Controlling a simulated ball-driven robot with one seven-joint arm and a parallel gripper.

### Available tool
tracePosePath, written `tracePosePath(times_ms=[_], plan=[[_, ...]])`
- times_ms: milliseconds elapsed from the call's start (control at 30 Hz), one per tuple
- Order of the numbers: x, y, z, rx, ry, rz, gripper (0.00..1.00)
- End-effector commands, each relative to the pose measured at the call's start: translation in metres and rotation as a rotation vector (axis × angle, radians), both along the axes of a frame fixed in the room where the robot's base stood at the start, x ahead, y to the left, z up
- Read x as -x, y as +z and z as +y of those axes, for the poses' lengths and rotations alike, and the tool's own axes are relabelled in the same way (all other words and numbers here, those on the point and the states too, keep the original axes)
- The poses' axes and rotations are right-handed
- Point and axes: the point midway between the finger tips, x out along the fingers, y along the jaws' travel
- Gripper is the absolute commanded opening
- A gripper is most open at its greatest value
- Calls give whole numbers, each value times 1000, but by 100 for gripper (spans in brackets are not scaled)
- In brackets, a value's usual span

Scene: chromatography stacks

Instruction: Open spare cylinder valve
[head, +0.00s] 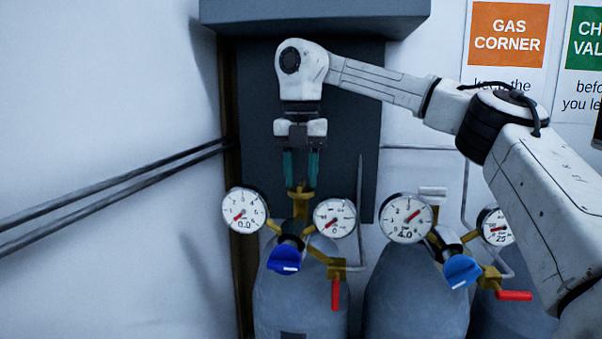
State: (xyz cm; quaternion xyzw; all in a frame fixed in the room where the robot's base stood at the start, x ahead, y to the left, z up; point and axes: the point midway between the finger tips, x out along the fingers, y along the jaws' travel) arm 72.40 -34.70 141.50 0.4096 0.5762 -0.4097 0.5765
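The left grey cylinder (300,300) carries a brass valve (300,205) on top, a blue knob (285,261) and a red lever (335,293) hanging down. Its left gauge (245,211) reads 0.0, and the needle of its right gauge (334,218) points low left. My gripper (300,184) points straight down over this valve. Its two teal fingers are apart, with their tips at the brass top, one on each side. I cannot tell whether they press on it. No separate handle shows on this valve; the fingers may hide it.
A second cylinder (415,300) stands to the right with a pale handle (432,192), a gauge (406,218) near 4.0, a blue knob (462,271) and a sideways red lever (514,295). A third is partly behind it. A dark panel (345,120) stands behind my gripper.

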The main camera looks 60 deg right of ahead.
Motion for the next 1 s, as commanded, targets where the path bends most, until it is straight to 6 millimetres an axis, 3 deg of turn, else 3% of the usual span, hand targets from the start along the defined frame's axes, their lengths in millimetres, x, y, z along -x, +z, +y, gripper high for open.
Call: tracePosePath(times_ms=[67,467,1000], plan=[[0,0,0,0,0,0,37],[0,0,0,0,0,0,0],[0,2,0,-1,54,0,0]])
